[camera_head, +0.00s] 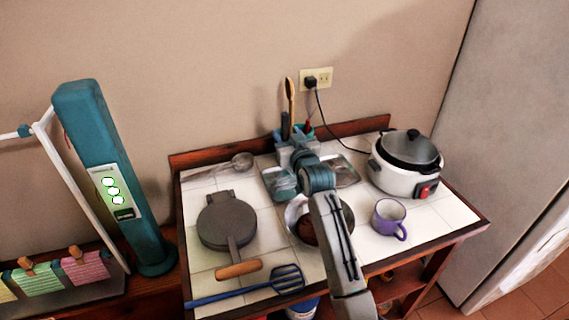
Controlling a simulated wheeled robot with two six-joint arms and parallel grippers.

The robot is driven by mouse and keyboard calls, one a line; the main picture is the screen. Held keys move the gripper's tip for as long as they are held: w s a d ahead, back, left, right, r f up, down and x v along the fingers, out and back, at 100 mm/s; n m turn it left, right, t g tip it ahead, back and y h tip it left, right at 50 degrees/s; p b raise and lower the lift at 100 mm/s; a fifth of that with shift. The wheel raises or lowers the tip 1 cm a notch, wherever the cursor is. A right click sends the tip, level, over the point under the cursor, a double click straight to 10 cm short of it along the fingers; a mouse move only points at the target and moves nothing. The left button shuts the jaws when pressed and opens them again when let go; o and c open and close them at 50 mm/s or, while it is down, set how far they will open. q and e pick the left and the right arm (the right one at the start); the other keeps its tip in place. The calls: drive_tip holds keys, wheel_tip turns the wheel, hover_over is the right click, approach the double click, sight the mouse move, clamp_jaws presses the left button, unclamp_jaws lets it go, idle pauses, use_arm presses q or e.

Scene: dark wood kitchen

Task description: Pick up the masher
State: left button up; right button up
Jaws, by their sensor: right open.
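My right arm reaches from the front edge over the tiled table. My right gripper (293,138) is at the back of the table, open, just in front of a teal utensil holder (320,133) by the wall. A wooden-handled utensil (291,96) and a few dark handles stand upright there; their heads are hidden, and the gripper covers much of the holder. I cannot tell whether one is the masher. A blue utensil with a slotted head (286,279) lies along the front edge, well away from the gripper. My left gripper is not in view.
A round grey iron pan (227,223) lies left, with a metal ladle (241,162) behind it. A metal bowl (340,216) lies partly under my arm. A purple mug (389,219) and a white cooker (405,168) stand right. A teal column (97,150) stands left.

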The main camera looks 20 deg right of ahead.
drive_tip(key=w+p, duration=0.2)
drive_tip(key=w, duration=0.2)
drive_tip(key=shift+d+r, duration=0.1)
drive_tip(key=shift+r, duration=0.05)
drive_tip(key=shift+w, duration=0.35)
drive_tip(key=shift+w+f, duration=0.15)
drive_tip(key=shift+f, duration=0.05)
drive_tip(key=shift+r, duration=0.1)
drive_tip(key=c, duration=0.6)
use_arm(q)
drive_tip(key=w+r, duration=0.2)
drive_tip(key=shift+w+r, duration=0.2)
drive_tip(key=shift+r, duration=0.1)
use_arm(e)
clamp_jaws()
